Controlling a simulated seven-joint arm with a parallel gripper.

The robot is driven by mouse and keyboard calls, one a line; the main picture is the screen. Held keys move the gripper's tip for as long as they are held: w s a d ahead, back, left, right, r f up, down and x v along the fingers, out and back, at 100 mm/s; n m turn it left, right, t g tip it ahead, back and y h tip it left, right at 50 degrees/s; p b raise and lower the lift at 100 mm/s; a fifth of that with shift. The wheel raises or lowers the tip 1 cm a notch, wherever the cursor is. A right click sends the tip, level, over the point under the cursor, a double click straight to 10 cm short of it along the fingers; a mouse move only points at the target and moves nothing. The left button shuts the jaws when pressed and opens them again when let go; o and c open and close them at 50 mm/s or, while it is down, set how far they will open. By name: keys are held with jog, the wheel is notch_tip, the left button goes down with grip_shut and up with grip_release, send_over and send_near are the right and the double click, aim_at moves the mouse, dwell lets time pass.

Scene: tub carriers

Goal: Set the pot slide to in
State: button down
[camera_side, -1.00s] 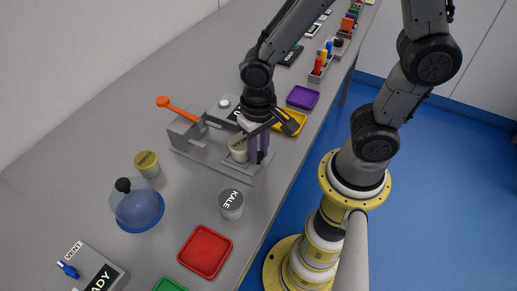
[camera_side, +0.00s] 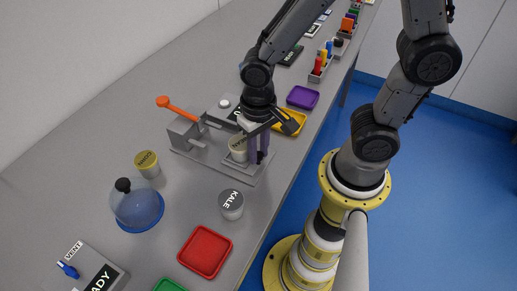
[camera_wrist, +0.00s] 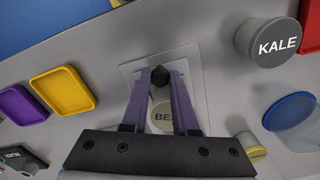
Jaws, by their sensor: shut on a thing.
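The pot slide is a flat grey plate (camera_side: 236,170) at the front of a grey press-like fixture (camera_side: 186,138) with an orange lever. A cream tub (camera_side: 238,151) lettered BEAN stands on it; in the wrist view its lid (camera_wrist: 161,117) shows partly between my fingers. A dark knob (camera_wrist: 160,77) stands at the slide's front end. My gripper (camera_side: 260,158) is down in front of the tub, its purple fingers shut on the knob; it also shows in the wrist view (camera_wrist: 160,73). The slide's far end is hidden.
A grey KALE tub (camera_side: 231,204), a yellow-lidded tub (camera_side: 147,163) and a blue domed dish (camera_side: 137,207) stand nearby. Red (camera_side: 205,251), yellow (camera_side: 291,122) and purple (camera_side: 302,97) trays lie along the bench edge.

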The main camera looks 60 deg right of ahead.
jog(key=w, duration=0.9)
jog(key=shift+w+r, duration=0.1)
jog(key=shift+w, duration=0.05)
jog(key=c, duration=0.7)
grip_release()
notch_tip(320, 180, up, 14)
jog(key=shift+f, duration=0.15)
